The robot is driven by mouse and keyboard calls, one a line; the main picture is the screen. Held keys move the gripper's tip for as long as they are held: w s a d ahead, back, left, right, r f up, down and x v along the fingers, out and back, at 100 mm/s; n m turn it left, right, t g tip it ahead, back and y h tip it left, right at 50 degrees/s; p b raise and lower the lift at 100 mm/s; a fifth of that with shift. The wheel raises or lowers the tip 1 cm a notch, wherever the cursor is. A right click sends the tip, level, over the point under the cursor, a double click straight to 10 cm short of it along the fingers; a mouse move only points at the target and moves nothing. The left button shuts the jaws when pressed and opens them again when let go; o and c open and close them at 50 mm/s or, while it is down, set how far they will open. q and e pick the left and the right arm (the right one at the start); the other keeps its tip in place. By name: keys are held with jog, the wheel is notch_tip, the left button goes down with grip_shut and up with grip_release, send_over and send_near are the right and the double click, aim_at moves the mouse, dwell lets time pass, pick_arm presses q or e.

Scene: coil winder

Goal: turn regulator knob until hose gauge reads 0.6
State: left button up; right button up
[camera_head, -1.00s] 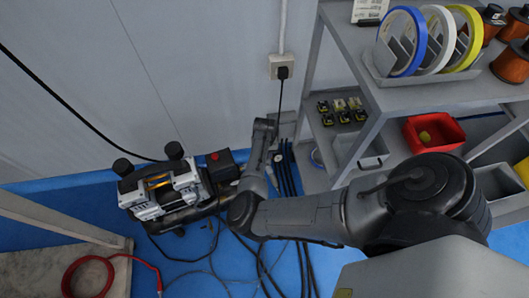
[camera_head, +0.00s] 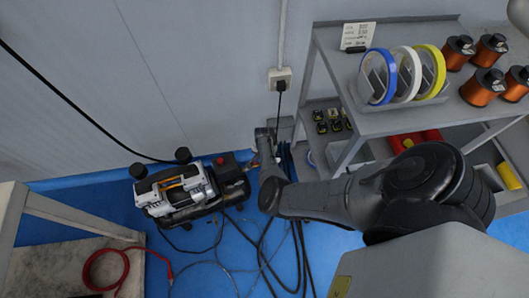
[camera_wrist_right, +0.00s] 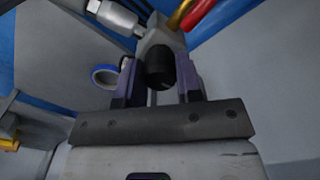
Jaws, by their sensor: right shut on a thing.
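The black regulator knob (camera_wrist_right: 160,67) sits between the two fingers of my right gripper (camera_wrist_right: 160,82) in the right wrist view. The gripper is shut on it. A grey body joins the knob at its far end. In the head view my right arm reaches down beside the right end of the air compressor (camera_head: 185,194), and the arm hides the knob and gripper there. I cannot make out the hose gauge or its reading in either current view. My left gripper is not in view.
A grey shelf (camera_head: 425,118) with tape rolls and copper spools stands at the right. Black hoses and cables lie on the blue floor below my arm. A wall socket (camera_head: 280,79) is behind. A red hose (camera_head: 105,258) lies at the lower left.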

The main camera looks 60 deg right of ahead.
jog(key=m, duration=0.2)
jog(key=shift+m+p, duration=0.4)
jog(key=m, duration=0.3)
jog(key=shift+m, duration=0.3)
jog(key=m, duration=0.2)
jog(key=shift+m+p, duration=0.35)
jog(key=shift+m, duration=0.05)
jog(key=m, duration=0.3)
jog(key=shift+m, duration=0.7)
jog(key=shift+f, duration=0.1)
